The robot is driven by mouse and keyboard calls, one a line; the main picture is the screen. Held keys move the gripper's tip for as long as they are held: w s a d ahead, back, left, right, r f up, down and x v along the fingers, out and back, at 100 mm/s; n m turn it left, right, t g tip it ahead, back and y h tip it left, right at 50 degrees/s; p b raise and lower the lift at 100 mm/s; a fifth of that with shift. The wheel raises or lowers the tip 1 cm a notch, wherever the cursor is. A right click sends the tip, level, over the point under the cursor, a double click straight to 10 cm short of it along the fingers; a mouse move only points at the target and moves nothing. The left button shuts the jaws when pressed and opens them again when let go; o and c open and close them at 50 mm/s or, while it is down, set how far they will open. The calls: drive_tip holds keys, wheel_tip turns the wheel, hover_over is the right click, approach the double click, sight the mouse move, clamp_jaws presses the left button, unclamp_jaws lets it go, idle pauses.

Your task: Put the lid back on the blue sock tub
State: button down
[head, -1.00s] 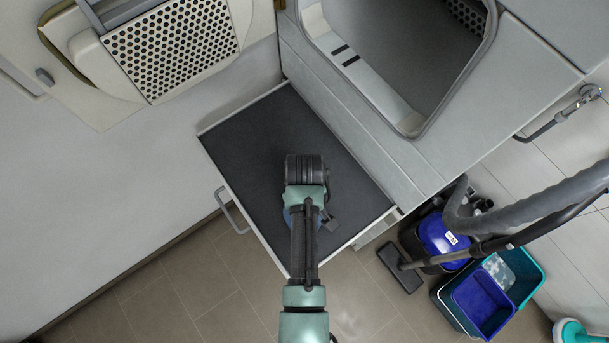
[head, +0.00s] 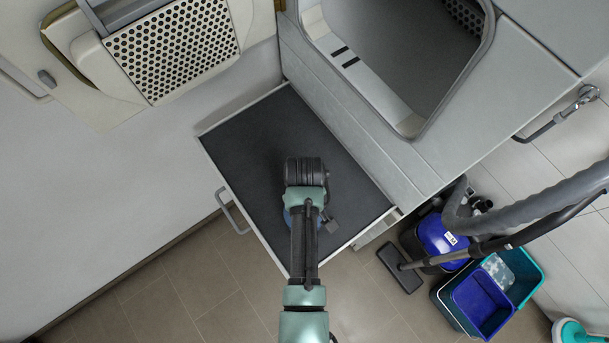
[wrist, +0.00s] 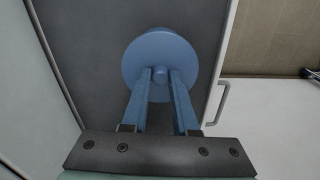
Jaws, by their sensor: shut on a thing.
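A round blue lid (wrist: 140,60) with a small knob in its middle shows in the wrist view. My gripper (wrist: 160,74) is shut on the lid's knob, one finger on each side. A small blue edge shows beyond the lid at its far side; I cannot tell whether it is the sock tub, nor whether the lid rests on it. In the head view my gripper and wrist hide nearly all of this, leaving only a sliver of blue (head: 288,216) beside my arm, over the dark shelf.
The pulled-out shelf (head: 250,140) has a dark, otherwise bare surface and a handle (head: 232,212) at its front. The open dryer drum (head: 410,50) is behind it. A vacuum cleaner (head: 440,235) and a blue bucket (head: 482,300) stand on the floor at right.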

drive_tip(key=shift+c, duration=0.6)
unclamp_jaws()
drive_tip(key=shift+r+p, duration=2.4)
drive_tip(key=shift+r, duration=1.1)
clamp_jaws()
drive_tip(key=shift+f+b, duration=0.3)
